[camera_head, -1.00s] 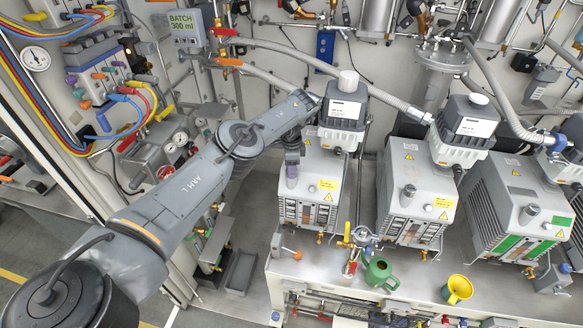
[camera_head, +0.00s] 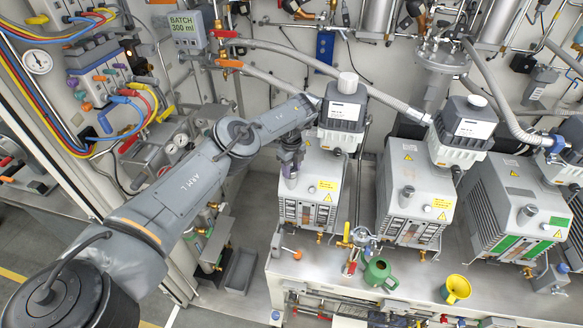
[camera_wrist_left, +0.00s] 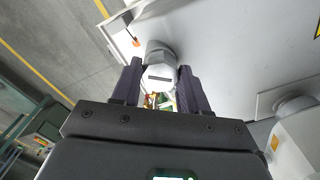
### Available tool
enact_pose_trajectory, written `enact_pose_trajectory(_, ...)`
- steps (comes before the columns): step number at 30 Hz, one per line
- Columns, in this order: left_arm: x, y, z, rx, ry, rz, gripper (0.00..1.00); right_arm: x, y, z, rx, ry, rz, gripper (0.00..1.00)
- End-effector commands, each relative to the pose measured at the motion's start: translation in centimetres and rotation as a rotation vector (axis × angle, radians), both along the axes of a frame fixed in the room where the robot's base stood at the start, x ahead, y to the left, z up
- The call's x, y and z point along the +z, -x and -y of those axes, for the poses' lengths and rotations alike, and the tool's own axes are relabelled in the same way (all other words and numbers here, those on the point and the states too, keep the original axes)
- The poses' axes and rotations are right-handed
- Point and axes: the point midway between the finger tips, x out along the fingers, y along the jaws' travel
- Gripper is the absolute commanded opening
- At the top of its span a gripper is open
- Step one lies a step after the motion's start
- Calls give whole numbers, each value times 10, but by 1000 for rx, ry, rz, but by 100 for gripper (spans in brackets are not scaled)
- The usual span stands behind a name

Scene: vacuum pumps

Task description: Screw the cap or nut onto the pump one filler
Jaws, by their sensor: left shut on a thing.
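Pump one (camera_head: 311,190) is the left grey pump on the bench, with a yellow label on its front. My left gripper (camera_head: 291,177) points down at the top left of this pump, where its filler is hidden by the gripper. In the left wrist view, the two dark fingers (camera_wrist_left: 160,82) are shut on a light grey cap (camera_wrist_left: 160,57) with faceted sides and a dark slot mark. The cap is at the fingertips. I cannot tell how far it is seated on the filler. My right gripper is not in view.
Pump two (camera_head: 412,195) and pump three (camera_head: 513,208) stand to the right, each with a grey cap on top. An orange-handled tool (camera_head: 297,254) lies near the left corner.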

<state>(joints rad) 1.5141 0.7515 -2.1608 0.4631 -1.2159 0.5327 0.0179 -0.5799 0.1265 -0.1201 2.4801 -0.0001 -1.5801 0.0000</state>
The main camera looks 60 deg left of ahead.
Motion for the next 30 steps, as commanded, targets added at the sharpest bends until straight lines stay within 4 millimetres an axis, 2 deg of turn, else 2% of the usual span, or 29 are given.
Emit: enact_pose_trajectory(30,3,0,0,-959,1,-2,7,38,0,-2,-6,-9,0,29)
